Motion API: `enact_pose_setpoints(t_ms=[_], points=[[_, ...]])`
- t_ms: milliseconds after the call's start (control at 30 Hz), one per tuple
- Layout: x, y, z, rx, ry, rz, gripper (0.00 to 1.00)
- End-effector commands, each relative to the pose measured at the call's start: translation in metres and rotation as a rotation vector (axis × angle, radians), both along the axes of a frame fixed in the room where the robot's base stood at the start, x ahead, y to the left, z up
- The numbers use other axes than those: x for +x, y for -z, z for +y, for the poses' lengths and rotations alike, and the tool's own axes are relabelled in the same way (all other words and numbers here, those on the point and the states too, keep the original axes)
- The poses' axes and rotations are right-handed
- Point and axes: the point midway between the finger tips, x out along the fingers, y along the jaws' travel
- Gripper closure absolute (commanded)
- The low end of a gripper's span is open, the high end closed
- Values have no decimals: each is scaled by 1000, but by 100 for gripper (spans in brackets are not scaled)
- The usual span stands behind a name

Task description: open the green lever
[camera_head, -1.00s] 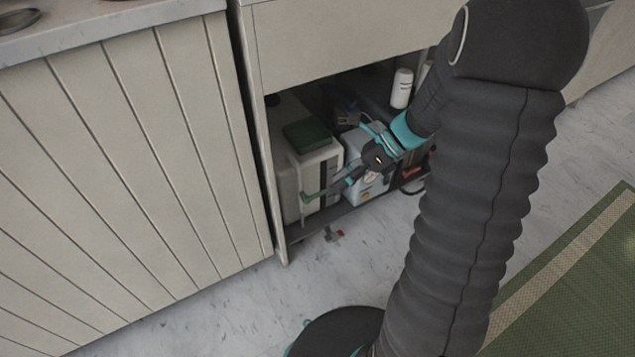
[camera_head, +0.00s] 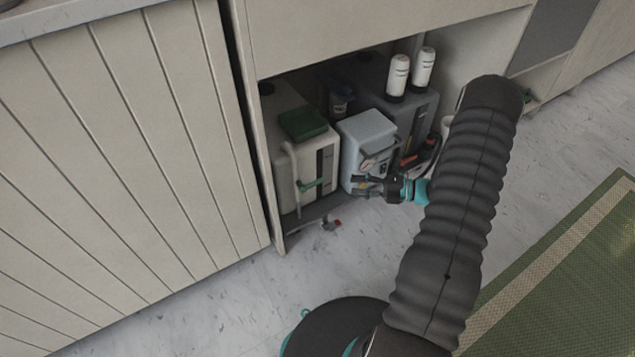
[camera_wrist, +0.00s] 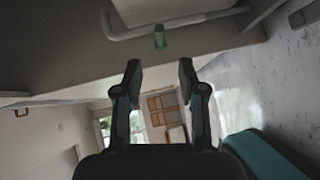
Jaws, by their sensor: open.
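The green lever (camera_head: 312,185) sits low on the front of the white tank (camera_head: 300,158) with the dark green lid, inside the open cabinet. It points to the right across the tank's front. My gripper (camera_head: 357,186) is open and empty. It is to the right of the lever, apart from it, in front of the light blue box (camera_head: 367,138). In the wrist view the lever (camera_wrist: 159,37) shows as a small green stub beyond the gap between my two fingertips (camera_wrist: 159,68). A white pipe (camera_wrist: 175,24) runs behind it.
Two white bottles (camera_head: 398,76) stand at the back right on a grey unit. The cabinet's left post (camera_head: 262,150) borders the opening. The floor in front is clear.

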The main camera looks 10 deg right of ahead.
Motion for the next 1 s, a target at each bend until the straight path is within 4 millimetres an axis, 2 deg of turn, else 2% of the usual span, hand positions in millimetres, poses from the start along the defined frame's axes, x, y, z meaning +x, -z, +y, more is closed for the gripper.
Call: enact_pose_setpoints(t_ms=[400, 600, 800, 1000], points=[[32, 11, 68, -3, -8, -1, 60], [46, 15, 96, -3, -7, -2, 60], [54, 17, 111, -3, -5, -2, 60], [56, 17, 114, -3, -4, -2, 60]])
